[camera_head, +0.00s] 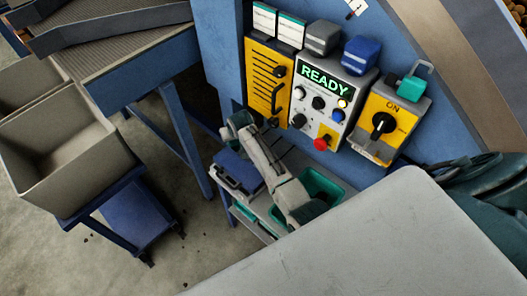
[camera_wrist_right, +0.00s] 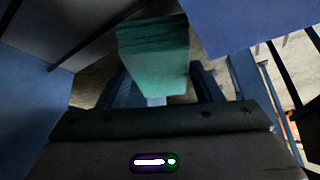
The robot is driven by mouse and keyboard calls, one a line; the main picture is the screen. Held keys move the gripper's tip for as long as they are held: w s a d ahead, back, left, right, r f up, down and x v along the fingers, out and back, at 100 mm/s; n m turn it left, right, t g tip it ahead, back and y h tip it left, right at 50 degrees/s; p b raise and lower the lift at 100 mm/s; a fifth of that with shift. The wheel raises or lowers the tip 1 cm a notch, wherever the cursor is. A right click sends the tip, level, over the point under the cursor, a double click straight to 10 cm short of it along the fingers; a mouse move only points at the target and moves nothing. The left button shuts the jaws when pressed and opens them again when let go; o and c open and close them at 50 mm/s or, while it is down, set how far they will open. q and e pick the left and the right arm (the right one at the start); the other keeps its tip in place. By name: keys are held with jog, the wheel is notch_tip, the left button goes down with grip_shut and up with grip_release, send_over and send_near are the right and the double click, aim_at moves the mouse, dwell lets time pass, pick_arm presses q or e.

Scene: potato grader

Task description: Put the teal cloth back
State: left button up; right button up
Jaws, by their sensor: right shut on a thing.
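In the right wrist view, the teal cloth (camera_wrist_right: 155,62) is a folded, layered block. It hangs in front of my right gripper (camera_wrist_right: 155,100), which is shut on it. The fingertips are mostly hidden by the cloth and in shadow. In the head view, a grey arm of mine reaches over the trolley toward the control panels, but I cannot make out the jaws or the cloth there. My left gripper is not in view.
A trolley (camera_head: 262,229) with a blue case (camera_head: 238,172) and a teal bin (camera_head: 322,186) stands below the panels. The READY panel (camera_head: 325,98) has a red button. A teal padlock (camera_head: 410,88) sits on the yellow switch box (camera_head: 388,125). A grey crate (camera_head: 65,160) is left.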

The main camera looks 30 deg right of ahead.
jog(key=s+d+p, duration=0.1)
jog(key=s, duration=0.2)
jog(key=s+d+p, duration=0.1)
jog(key=s+d, duration=0.2)
jog(key=s, duration=0.2)
jog(key=shift+s+d+r+p, duration=0.1)
jog(key=shift+s+d+p, duration=0.2)
jog(key=shift+d+p, duration=0.1)
jog(key=s, duration=0.1)
jog(key=s+d+p, duration=0.1)
jog(key=shift+s+d+f, duration=0.25)
jog(key=shift+s+f, duration=0.1)
jog(key=shift+s, duration=0.05)
jog(key=shift+f, duration=0.45)
jog(key=o, duration=1)
jog(key=shift+f, duration=0.1)
jog(key=shift+c, duration=0.2)
jog(key=v, duration=1.2)
jog(key=shift+w, duration=0.1)
